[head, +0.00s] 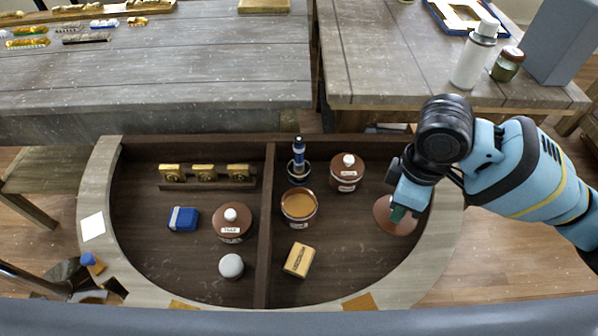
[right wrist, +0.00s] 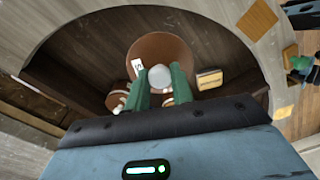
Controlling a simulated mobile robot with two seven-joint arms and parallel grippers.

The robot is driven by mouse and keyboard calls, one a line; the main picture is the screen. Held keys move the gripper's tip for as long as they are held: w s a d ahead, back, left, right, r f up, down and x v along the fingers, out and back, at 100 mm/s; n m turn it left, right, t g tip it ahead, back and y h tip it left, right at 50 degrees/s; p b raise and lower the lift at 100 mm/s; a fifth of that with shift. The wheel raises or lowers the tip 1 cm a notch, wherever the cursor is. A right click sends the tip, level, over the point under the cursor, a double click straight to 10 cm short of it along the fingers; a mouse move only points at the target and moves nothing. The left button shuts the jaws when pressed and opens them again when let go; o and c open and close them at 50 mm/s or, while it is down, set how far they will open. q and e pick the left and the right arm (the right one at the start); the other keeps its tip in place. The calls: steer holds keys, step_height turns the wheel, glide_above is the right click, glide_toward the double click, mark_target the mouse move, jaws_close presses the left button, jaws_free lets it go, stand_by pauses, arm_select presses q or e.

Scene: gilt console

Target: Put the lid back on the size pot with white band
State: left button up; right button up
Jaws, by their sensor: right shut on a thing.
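The pot of amber size (head: 299,207) stands open in the right compartment, with a pale band low on its side. My right gripper (head: 398,214) is shut on a round brown lid (head: 393,221), at the right side of that compartment, to the right of the pot and apart from it. In the right wrist view the green fingers (right wrist: 158,88) stand either side of the lid's pale knob (right wrist: 159,75), and the brown disc (right wrist: 165,45) spreads below them; a small white label shows beside the knob. The gap under the lid is hard to judge. My left gripper is not in view.
A divider (head: 266,235) separates the left compartment, with another lidded pot (head: 232,226), a white-topped jar (head: 231,266) and a blue box (head: 183,219).

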mark_target(412, 227)
steer(key=m, duration=0.2)
steer(key=s+d+r+m, duration=0.1)
steer(key=m, duration=0.4)
steer(key=shift+s+d+r, duration=0.3)
steer(key=shift+s+d, duration=0.05)
steer(key=m, duration=0.3)
steer(key=s+d+r+m, duration=0.1)
steer(key=m, duration=0.1)
steer(key=shift+s+m, duration=0.1)
steer(key=shift+m, duration=0.2)
